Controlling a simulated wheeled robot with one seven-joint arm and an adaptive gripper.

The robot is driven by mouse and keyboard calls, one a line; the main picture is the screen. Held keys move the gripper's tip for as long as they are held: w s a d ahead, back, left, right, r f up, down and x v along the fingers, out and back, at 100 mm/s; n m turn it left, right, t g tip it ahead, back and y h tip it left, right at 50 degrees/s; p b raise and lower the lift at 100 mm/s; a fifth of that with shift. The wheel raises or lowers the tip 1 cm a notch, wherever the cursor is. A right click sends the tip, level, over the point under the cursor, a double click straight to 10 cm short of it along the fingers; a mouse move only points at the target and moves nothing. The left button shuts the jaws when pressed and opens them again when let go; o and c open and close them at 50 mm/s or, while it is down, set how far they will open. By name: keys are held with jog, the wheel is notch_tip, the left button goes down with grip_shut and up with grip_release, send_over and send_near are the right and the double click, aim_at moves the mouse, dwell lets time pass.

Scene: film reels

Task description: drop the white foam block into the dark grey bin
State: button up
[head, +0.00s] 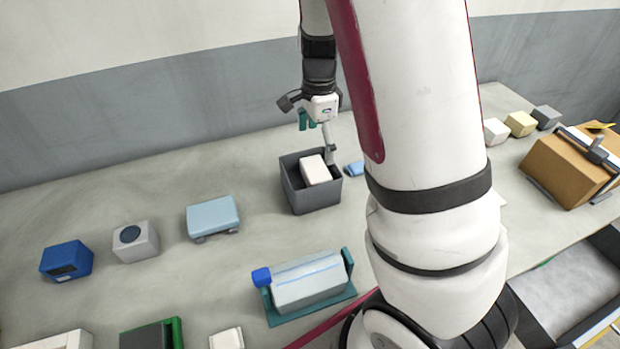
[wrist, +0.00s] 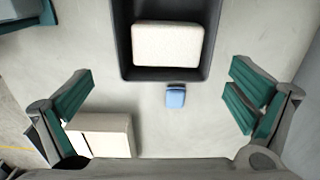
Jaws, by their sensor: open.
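The dark grey bin (head: 312,203) stands on the table near the middle of the head view. The white foam block (head: 315,170) lies inside it, its top showing above the dark interior. In the wrist view the block (wrist: 167,44) sits within the walls of the bin (wrist: 124,62), apart from my fingers. My gripper (wrist: 156,100) is open, with its green-padded fingers wide apart and nothing between them. In the head view my gripper is above and behind the bin, partly hidden.
A small blue item (wrist: 175,96) lies beside the bin. A pale box (wrist: 107,135) is near the left finger. In the head view, a light blue device (head: 213,215) stands left of the bin and a teal-framed machine (head: 308,285) in front. A cardboard box (head: 565,168) stands at right.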

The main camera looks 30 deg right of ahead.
notch_tip(320, 180, up, 7)
dwell(0.3)
dwell(0.4)
jog(key=s+a+r+n+t, duration=0.2)
jog(key=s+a+r+n, duration=0.4)
jog(key=s+n, duration=0.4)
jog(key=s+a+r+n+t, duration=0.3)
jog(key=s+a+r+n, duration=0.4)
jog(key=s+n, duration=0.3)
jog(key=shift+r, duration=0.1)
jog(key=shift+c, duration=0.6)
